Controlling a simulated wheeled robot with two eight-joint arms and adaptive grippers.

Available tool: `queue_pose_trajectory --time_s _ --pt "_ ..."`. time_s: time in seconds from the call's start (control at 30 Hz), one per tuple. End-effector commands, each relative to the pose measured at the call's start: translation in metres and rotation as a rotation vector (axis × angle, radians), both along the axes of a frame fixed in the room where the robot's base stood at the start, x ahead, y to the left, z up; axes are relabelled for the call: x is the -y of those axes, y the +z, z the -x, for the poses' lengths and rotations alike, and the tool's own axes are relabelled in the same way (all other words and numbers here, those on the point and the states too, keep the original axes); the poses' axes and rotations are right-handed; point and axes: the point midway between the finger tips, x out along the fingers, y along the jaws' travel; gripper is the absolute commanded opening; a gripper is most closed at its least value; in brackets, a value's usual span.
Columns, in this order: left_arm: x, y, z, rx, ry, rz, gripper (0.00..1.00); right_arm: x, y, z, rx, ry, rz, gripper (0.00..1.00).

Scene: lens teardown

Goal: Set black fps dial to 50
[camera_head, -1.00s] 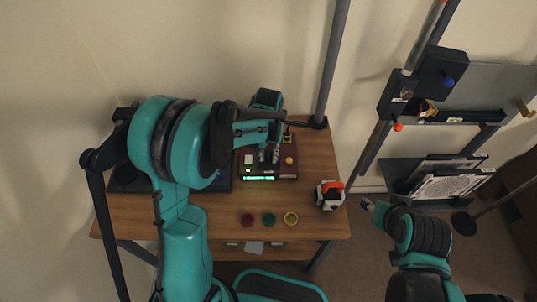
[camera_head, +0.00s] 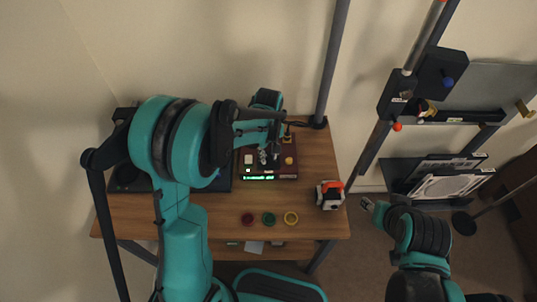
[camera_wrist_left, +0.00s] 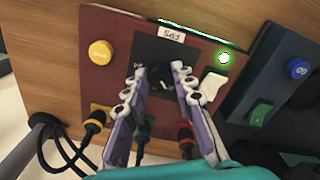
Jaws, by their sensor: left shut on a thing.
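The dial belongs to a dark red control box (camera_head: 287,173) on the table. My left gripper (camera_wrist_left: 158,69) is shut on the dial, with one finger on each side; the fingers hide part of it. In the head view my left gripper (camera_head: 268,156) is over the box. A green lit display (camera_head: 258,178) is on the box's front edge; I cannot read its text. My right gripper (camera_head: 368,205) is off the table's right side, too small to judge.
The box has a yellow knob (camera_wrist_left: 100,53), a white switch (camera_wrist_left: 214,84) and a green light (camera_wrist_left: 224,58). Plugged cables run beside the fingers. A dark device (camera_wrist_left: 285,75) adjoins the box. A white-and-orange object (camera_head: 330,195) and three coloured rings (camera_head: 269,219) lie on the table (camera_head: 170,213).

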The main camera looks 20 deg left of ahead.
Motion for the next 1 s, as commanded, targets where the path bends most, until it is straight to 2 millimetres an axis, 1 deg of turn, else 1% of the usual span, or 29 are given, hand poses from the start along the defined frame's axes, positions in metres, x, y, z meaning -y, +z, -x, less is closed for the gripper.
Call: queue_pose_trajectory --time_s 0.57,0.6,0.63,0.67,0.9,1.0 --pt "0.0 0.0 -0.0001 0.0 0.028 0.0 0.0 0.0 0.0 0.0 0.0 0.0 0.0 0.45" --pt "0.0 0.0 -0.0001 0.0 0.028 0.0 0.36 0.0 0.0 0.0 0.0 0.0 0.0 0.45" --pt "0.0 0.0 -0.0001 0.0 0.028 0.0 0.43 0.0 0.0 0.0 0.0 0.0 0.0 0.45" --pt "0.0 0.0 -0.0001 0.0 0.027 0.0 0.46 0.0 0.0 0.0 0.0 0.0 0.0 0.45" --pt "-0.0001 0.0 -0.0001 0.0 0.027 0.0 0.46 0.0 0.0 0.0 0.0 0.0 0.0 0.45" --pt "0.0 0.0031 0.0 0.0 0.027 0.0 0.46 0.0 0.0 0.0 0.0 0.0 0.0 0.45"
